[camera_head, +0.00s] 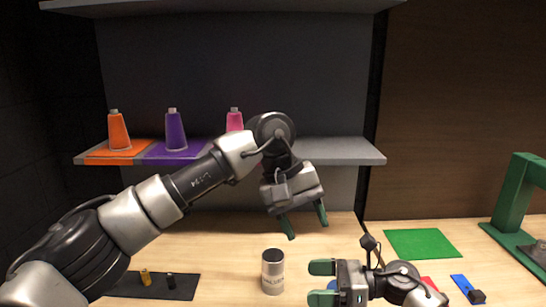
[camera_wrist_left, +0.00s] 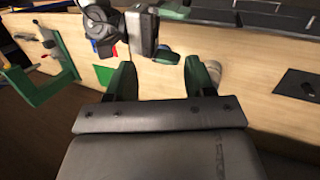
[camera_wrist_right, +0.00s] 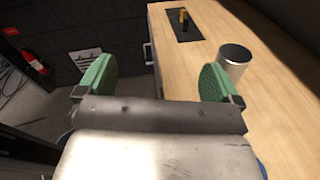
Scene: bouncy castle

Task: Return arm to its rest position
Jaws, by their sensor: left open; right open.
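My left gripper (camera_head: 305,220) is open and empty, raised above the table in front of the shelf, fingers pointing down. Its green fingers also show in the left wrist view (camera_wrist_left: 158,82), with nothing between them. My right gripper (camera_head: 322,283) is lower, at the front of the table, open and empty, its fingers pointing left. It also shows in the right wrist view (camera_wrist_right: 160,82) with its fingers wide apart. A silver can (camera_head: 273,271) with a dark top stands on the table just left of the right gripper, apart from it.
Orange (camera_head: 118,131), purple (camera_head: 175,131) and pink (camera_head: 235,121) cones of thread stand on the shelf (camera_head: 335,151). A black mat (camera_head: 190,285) with small items lies at left. A green mat (camera_head: 420,243) lies at right, near a green frame (camera_head: 515,195) and a blue object (camera_head: 461,284).

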